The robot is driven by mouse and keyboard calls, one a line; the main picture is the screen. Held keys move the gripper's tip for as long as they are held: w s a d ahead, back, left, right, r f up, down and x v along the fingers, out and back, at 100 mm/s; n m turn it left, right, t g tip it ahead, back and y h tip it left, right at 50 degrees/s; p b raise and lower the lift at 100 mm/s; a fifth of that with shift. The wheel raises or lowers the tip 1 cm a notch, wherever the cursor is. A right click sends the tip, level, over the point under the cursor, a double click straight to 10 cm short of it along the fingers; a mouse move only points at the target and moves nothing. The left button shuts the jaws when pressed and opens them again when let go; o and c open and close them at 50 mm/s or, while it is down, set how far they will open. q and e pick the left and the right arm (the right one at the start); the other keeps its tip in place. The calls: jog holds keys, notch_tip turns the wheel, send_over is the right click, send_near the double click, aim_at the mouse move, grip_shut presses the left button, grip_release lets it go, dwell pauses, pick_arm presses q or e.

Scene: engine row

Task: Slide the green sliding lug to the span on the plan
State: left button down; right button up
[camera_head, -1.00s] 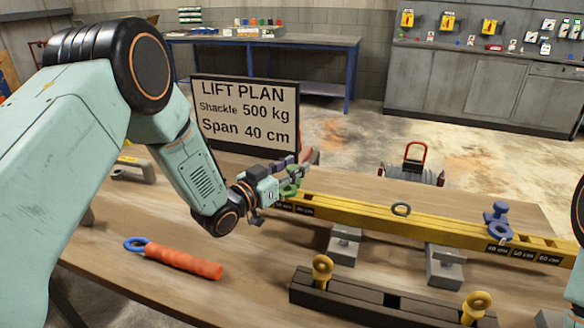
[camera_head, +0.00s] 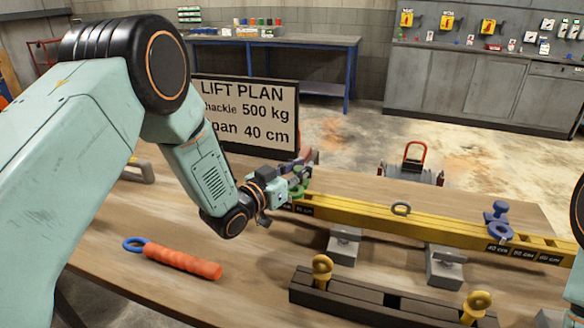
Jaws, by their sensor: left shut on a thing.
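The green sliding lug (camera_head: 299,188) sits at the left end of the yellow spreader beam (camera_head: 360,216), partly hidden by my gripper. My left gripper (camera_head: 294,180) is shut on the green lug. A blue lug (camera_head: 499,226) stands near the beam's right end. Black labels with cm marks show on both ends; those at the right read 40, 50 and 60 cm. The plan board (camera_head: 252,112) reads LIFT PLAN, 500 kg and Span 40 cm, its left edge covered by my arm. Only a sliver of my right arm shows at the right edge; its gripper is out of view.
The beam rests on grey blocks (camera_head: 444,268). In front lies a dark rack (camera_head: 362,302) with yellow eye bolts (camera_head: 322,268). An orange-handled tool (camera_head: 182,260) with a blue ring lies at the left. A shackle with a red bow (camera_head: 415,156) stands behind the beam.

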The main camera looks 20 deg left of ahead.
pick_arm(q)
jog(key=d, duration=0.3)
jog(key=shift+s+d, duration=0.1)
jog(key=shift+d, duration=0.05)
jog(key=c, duration=1.5)
grip_release()
jog(key=shift+s, duration=0.1)
jog(key=o, duration=0.4)
jog(key=shift+s+r, duration=0.1)
jog(key=shift+o, duration=0.2)
jog(key=v, duration=1.1)
jog(key=shift+s+a, duration=0.3)
jog(key=shift+a, duration=0.05)
